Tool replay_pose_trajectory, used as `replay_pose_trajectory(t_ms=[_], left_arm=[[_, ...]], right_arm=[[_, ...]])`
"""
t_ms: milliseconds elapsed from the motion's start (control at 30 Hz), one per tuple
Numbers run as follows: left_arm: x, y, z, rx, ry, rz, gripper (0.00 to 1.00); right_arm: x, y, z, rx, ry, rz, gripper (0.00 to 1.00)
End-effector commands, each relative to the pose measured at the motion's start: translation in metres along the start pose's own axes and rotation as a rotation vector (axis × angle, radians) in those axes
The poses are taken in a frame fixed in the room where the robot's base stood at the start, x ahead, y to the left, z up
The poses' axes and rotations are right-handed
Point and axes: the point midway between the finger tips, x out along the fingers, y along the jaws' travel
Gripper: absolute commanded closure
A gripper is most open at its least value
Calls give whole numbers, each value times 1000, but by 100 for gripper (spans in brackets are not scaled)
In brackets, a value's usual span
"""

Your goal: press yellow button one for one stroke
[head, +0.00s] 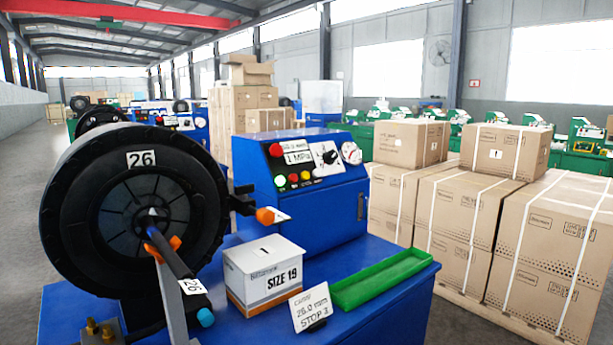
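The blue crimper control box (315,215) stands on a blue bench, right of the big black reel-shaped head. A larger red button (275,150) is at the panel's upper left, beside a small display and a "1 MPa" label. A dial (329,157) and a round gauge (351,153) are further right. Neither of my grippers shows, and nothing covers the yellow button.
A black wheel marked 26 (143,159) fills the left. A hose tagged 26 (178,265) rests on a stand before it. A "SIZE 19" box (265,275), a "STOP 3" card (313,308) and an empty green tray (382,279) occupy the bench front. Stacked cartons (545,240) stand at right.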

Motion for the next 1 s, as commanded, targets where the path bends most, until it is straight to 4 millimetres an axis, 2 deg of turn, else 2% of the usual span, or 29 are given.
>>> replay_pose_trajectory(t_ms=[67,600,1000], left_arm=[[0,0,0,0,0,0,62],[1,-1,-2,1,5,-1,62],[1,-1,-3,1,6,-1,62]], right_arm=[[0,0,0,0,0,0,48],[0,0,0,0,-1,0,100],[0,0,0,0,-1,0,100]])
